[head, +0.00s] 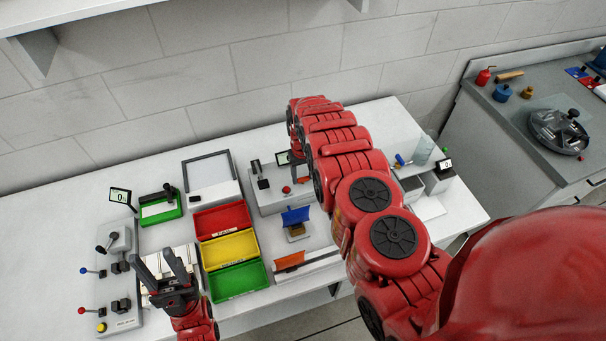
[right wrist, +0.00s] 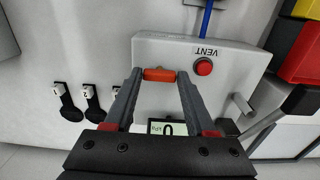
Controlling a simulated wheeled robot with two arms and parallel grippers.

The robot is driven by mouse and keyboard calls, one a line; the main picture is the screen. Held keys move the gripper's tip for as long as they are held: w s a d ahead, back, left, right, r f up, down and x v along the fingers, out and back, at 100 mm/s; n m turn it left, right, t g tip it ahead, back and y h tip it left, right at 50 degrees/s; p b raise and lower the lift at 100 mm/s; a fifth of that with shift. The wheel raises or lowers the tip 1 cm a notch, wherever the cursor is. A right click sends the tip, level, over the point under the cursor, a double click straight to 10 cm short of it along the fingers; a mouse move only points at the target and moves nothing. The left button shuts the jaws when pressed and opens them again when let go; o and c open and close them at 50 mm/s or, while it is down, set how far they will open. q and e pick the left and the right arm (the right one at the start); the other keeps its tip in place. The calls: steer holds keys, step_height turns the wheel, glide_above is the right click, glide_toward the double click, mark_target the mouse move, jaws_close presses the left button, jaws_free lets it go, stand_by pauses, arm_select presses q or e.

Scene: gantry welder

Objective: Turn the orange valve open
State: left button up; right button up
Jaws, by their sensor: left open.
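In the right wrist view, the orange valve handle (right wrist: 158,75) is a short bar at the edge of a pale box (right wrist: 222,58) marked VENT. It lies crosswise between the fingertips of my right gripper (right wrist: 160,76), one finger at each end. Whether the fingers press on it is not clear. My left gripper (head: 162,262) is open and empty, above the left part of the bench.
The VENT box carries a red button (right wrist: 204,67); a digital display (right wrist: 168,127) stands close by. Red (head: 222,217), yellow (head: 232,250) and green (head: 240,281) bins stand between my grippers. A lever panel (head: 113,240) is at far left.

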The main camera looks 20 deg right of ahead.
jaws_close()
steer(key=shift+f+m+b, duration=0.2)
steer(key=shift+m+b, duration=1.05)
steer(key=shift+m, duration=0.05)
steer(key=m+b, duration=0.1)
steer(key=m, duration=0.1)
steer(key=shift+w+r+m+b, duration=0.1)
steer(key=shift+m+b, duration=0.2)
steer(key=shift+m, duration=0.1)
steer(key=m+b, duration=0.1)
steer(key=m, duration=0.1)
steer(key=shift+m, duration=0.4)
steer(key=m, duration=0.2)
steer(key=shift+m, duration=0.3)
steer(key=m, duration=0.4)
steer(key=shift+r+b, duration=0.1)
steer(key=shift+b, duration=0.3)
steer(key=shift+m, duration=1.5)
